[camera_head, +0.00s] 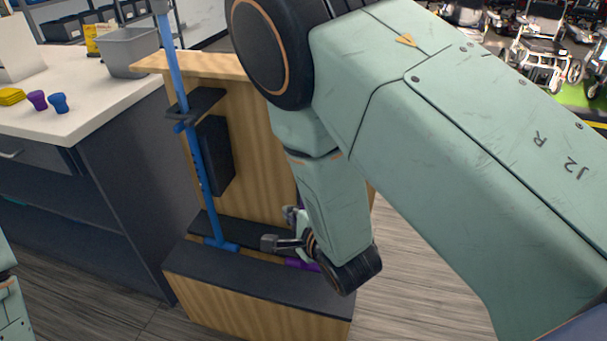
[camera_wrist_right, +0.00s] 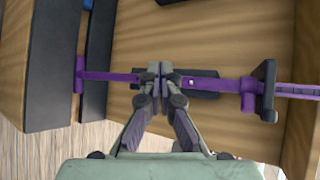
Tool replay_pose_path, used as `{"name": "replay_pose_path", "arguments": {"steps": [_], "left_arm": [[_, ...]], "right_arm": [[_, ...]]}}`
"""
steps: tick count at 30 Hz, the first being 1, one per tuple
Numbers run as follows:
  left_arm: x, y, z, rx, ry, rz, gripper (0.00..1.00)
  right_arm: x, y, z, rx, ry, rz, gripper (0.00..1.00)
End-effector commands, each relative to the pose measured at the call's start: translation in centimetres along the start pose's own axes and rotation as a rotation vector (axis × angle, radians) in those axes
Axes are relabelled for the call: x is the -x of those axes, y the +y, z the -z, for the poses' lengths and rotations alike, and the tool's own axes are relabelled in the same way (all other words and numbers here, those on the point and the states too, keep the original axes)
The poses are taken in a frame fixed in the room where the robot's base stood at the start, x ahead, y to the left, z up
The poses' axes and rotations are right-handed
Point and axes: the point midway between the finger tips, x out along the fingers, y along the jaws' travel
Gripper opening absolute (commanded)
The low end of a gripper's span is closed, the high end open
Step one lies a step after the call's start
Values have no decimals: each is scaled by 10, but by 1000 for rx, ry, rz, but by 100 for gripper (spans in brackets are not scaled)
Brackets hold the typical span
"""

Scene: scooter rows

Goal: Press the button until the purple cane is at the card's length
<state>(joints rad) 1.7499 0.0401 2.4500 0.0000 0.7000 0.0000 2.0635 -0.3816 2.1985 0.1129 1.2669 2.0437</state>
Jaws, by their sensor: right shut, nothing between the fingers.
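The purple cane (camera_wrist_right: 110,76) runs across the right wrist view, with a T-shaped end at the left and a collar by a black bracket (camera_wrist_right: 268,92) at the right. Its shaft continues beyond the bracket with small marks. A small pale spot (camera_wrist_right: 191,82), perhaps the button, shows on the shaft. My right gripper (camera_wrist_right: 153,68) is shut and empty, its tips over the shaft, left of that spot; contact cannot be told. In the head view my right gripper (camera_head: 268,243) is low by the stand, and my arm hides most of the cane. No readable card shows. My left gripper is out of view.
A blue cane (camera_head: 195,150) stands upright on the wooden stand (camera_head: 260,110), held by a black bracket (camera_head: 200,105). Left of it is a counter (camera_head: 60,115) with a grey bin (camera_head: 130,52), small purple and blue pieces and a white panel (camera_head: 20,48). Wheelchairs stand at the back right.

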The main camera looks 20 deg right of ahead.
Motion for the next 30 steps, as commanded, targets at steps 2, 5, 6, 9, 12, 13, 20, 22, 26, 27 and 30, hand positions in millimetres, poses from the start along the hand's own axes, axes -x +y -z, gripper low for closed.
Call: {"name": "replay_pose_path", "arguments": {"steps": [2, 5, 6, 9, 12, 13, 20, 22, 26, 27, 30], "left_arm": [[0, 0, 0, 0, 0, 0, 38], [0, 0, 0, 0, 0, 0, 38], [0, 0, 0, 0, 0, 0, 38], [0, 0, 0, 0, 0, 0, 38], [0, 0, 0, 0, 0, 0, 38], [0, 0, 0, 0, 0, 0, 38], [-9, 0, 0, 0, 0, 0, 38], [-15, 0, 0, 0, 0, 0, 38], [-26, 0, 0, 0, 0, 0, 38], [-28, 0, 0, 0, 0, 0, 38], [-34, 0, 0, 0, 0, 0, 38]], "right_arm": [[0, -1, -1, -40, -3, 6, 0], [0, -2, -1, -63, -4, 8, 0], [0, -2, -1, -66, -4, 8, 0], [0, -2, -1, -67, -4, 8, 0], [0, -2, -1, -66, -4, 8, 0], [0, -2, -1, -65, -3, 8, 0], [-9, -6, 6, -68, -1, 10, 0], [-15, -9, 11, -69, -1, 11, 0], [-26, -17, 20, -69, -1, 11, 0], [-30, -19, 22, -68, -1, 11, 0], [-39, -26, 29, -69, -1, 12, 0]]}}
